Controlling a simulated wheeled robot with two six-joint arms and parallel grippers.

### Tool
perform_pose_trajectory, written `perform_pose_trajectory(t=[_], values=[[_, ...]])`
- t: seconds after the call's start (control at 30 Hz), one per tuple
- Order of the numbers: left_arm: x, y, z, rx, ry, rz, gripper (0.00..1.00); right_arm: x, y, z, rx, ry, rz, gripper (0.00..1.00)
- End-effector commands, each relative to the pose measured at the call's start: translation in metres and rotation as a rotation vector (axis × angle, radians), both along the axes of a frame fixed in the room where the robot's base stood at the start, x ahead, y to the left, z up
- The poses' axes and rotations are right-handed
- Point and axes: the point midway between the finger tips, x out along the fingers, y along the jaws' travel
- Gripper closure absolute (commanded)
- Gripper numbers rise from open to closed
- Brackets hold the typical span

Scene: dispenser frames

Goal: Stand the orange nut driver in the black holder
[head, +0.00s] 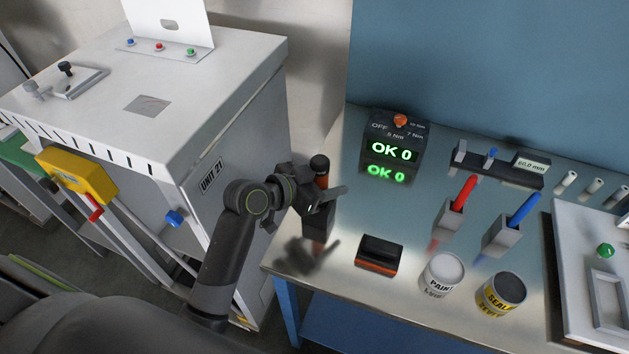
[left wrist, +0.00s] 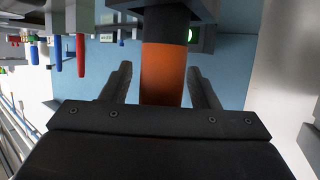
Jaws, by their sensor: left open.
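The orange nut driver (head: 321,181) is upright, with a black cap on top and an orange band below it. Its lower end is at the black holder (head: 318,224) near the table's left edge and appears to be inside it. My left gripper (head: 326,196) is open around the driver. In the left wrist view, which is upside down, the orange band (left wrist: 162,72) lies between the two spread fingers, with a gap on each side. The black holder (left wrist: 190,10) shows at the top there. The holder's opening is hidden. My right gripper is not in view.
A black display box (head: 392,148) reads OK 0 behind. A black and orange block (head: 379,254), a paint can (head: 442,274) and a seal can (head: 501,293) stand to the right. Red (head: 463,191) and blue (head: 523,210) handled tools stand in grey holders. A white cabinet (head: 220,110) is at left.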

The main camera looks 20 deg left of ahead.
Motion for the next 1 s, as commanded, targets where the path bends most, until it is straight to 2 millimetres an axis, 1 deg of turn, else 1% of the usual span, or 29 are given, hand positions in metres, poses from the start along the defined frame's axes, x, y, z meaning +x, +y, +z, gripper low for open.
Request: perform_pose_trajectory(t=[0.17,0.4,0.6,0.8,1.0], values=[[-0.013,0.011,0.006,0.005,-0.002,0.001,0.45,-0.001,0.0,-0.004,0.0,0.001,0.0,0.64],[-0.049,0.036,0.024,0.008,-0.002,-0.002,0.45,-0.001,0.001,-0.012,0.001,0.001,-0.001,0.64],[-0.071,0.052,0.036,0.007,-0.002,-0.002,0.45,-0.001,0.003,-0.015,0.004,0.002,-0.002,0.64],[-0.084,0.062,0.044,0.004,-0.003,0.0,0.45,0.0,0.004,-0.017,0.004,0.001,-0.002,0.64],[-0.09,0.064,0.047,0.0,0.0,-0.001,0.45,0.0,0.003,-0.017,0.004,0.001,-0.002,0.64]])
